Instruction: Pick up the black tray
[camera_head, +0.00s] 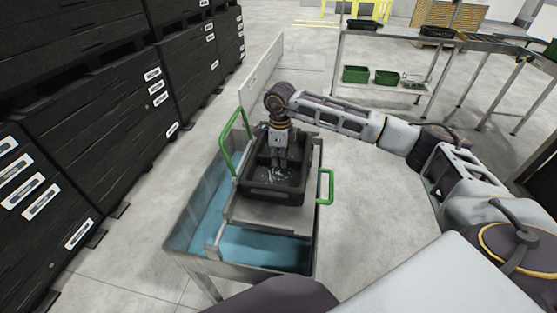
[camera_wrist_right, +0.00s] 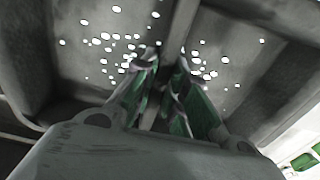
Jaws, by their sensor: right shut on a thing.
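The black tray (camera_head: 275,194) rests on a grey metal platform (camera_head: 262,215) in the washer basin. My right gripper (camera_head: 279,165) reaches down into the tray from above. In the right wrist view the fingers of my right gripper (camera_wrist_right: 162,75) are closed together on the tray's raised middle rib (camera_wrist_right: 180,32). The tray's floor (camera_wrist_right: 90,40) has several small bright holes. The exact contact is partly hidden by the fingers. The left gripper is out of view.
Green handles (camera_head: 325,187) (camera_head: 229,155) stand at either side of the washer, and blue water (camera_head: 255,252) lies in its basin (camera_head: 180,252). Stacked black crates (camera_head: 90,120) line the left. A metal table (camera_head: 380,45) with black trays and green bins (camera_head: 355,74) stands behind. Floor right of the washer is clear.

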